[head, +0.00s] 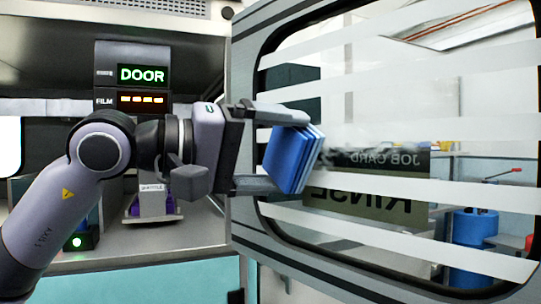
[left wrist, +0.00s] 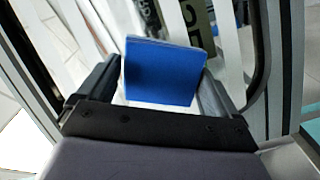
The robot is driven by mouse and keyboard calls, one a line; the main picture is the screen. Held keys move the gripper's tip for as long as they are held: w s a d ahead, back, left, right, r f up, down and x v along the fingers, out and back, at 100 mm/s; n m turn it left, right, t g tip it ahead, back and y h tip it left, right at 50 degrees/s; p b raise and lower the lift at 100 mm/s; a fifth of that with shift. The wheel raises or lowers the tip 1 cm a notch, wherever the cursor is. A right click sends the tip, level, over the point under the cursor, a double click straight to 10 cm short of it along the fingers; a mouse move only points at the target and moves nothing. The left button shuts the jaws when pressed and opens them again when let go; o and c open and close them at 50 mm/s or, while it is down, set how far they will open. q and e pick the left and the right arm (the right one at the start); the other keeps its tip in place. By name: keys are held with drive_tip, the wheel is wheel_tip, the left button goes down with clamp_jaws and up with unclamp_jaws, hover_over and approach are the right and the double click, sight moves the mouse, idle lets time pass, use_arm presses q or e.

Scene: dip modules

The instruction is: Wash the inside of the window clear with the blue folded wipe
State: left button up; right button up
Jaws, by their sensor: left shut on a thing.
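My left gripper (head: 286,150) comes in from the left and is shut on the blue folded wipe (head: 291,158). The wipe is held upright in front of the left part of the window (head: 390,150); I cannot tell whether it touches the glass. The left wrist view also shows the wipe (left wrist: 163,75) between both fingers. The window has a dark rounded frame and white horizontal stripes. Greyish haze and a dark smudge show near its middle, right of the wipe. Mirrored lettering shows on a dark panel at the window. My right gripper is not in view.
The window sits in a grey door panel (head: 247,215). Behind my arm, a dark display unit (head: 132,75) reads DOOR in green and FILM with several orange bars. A shelf (head: 150,238) lies below it. Blue containers (head: 474,232) show through the glass at right.

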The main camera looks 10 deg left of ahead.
use_arm(q)
drive_tip(key=s+d+b, duration=0.3)
drive_tip(key=s+d, duration=0.2)
drive_tip(key=d, duration=0.1)
drive_tip(key=s+d+b, duration=0.3)
drive_tip(key=s+d, duration=0.3)
drive_tip(key=shift+s+d, duration=0.25)
idle(1.4)
drive_tip(key=shift+w, duration=0.1)
